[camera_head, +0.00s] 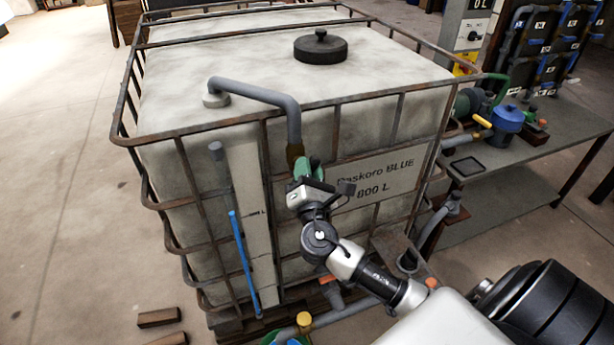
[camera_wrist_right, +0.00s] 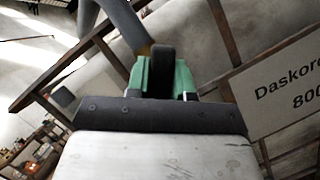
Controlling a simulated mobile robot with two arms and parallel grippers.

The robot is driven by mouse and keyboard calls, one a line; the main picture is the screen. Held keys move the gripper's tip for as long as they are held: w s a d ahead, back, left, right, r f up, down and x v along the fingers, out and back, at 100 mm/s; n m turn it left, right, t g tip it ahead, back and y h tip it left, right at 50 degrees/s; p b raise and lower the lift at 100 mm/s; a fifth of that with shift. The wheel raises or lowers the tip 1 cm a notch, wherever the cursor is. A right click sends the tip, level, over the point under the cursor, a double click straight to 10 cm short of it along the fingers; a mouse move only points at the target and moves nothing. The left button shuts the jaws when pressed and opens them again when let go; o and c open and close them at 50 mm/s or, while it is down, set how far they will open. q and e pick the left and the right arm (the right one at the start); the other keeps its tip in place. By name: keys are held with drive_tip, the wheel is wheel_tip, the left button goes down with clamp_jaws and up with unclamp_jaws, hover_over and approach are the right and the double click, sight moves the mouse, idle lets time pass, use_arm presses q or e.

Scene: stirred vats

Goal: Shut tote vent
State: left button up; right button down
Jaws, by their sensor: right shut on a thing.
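The large white tote (camera_head: 240,75) stands in a rusty cage. A grey vent pipe (camera_head: 255,92) leaves its top, bends over the front rim and runs down to a brass-coloured piece (camera_head: 295,153). Below that is the green vent valve (camera_head: 302,168). It also shows in the right wrist view (camera_wrist_right: 185,78), with a dark upright part in front of it. My right gripper (camera_head: 318,180) is shut on the green valve and hides much of it. I cannot tell the exact position of its handle. My left gripper is not in view.
A black lid (camera_head: 320,46) sits on the tote. A label plate (camera_head: 372,180) is on its front beside my right gripper. A blue rod (camera_head: 244,262) stands at the front left. A grey table (camera_head: 535,150) with a blue pot (camera_head: 508,122) is at the right. The left floor is mostly clear.

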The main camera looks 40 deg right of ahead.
drive_tip(key=m+g, duration=0.1)
drive_tip(key=m, duration=0.1)
drive_tip(key=shift+f+m+h, duration=0.1)
drive_tip(key=shift+m+h, duration=0.2)
drive_tip(key=m+g, duration=0.1)
drive_tip(key=m, duration=0.2)
drive_tip(key=shift+d+b, duration=0.1)
drive_tip(key=shift+b, duration=0.3)
drive_tip(key=m+g, duration=0.1)
drive_tip(key=m, duration=0.2)
drive_tip(key=shift+d+f+m+g+p, duration=0.15)
drive_tip(key=shift+m+g+p, duration=0.5)
drive_tip(key=shift+m, duration=0.85)
drive_tip(key=c, duration=1)
unclamp_jaws()
